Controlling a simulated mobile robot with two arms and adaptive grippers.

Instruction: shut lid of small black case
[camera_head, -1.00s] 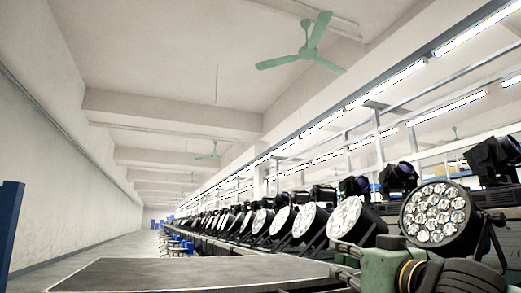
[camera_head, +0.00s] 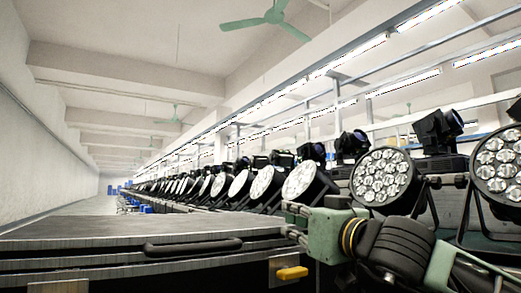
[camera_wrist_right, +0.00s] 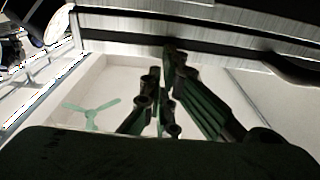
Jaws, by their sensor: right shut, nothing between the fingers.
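The black case (camera_head: 130,268) with metal edges fills the lower left of the head view, seen almost edge-on. Its grey-topped lid (camera_head: 110,232) lies about level; I cannot tell whether it is fully shut. A dark handle (camera_head: 193,247) and a yellow latch (camera_head: 292,273) show on its near side. My right gripper (camera_head: 289,220) is shut and empty beside the case's right end. In the right wrist view, my gripper's fingers (camera_wrist_right: 168,58) reach toward the case's metal edge (camera_wrist_right: 120,22); whether they touch is unclear. My left gripper is not in view.
A long row of black par cans (camera_head: 386,180) with round lens faces runs away behind the case and to the right. Moving-head lights (camera_head: 437,130) stand behind them. A white wall (camera_head: 40,150) and open floor lie at the left.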

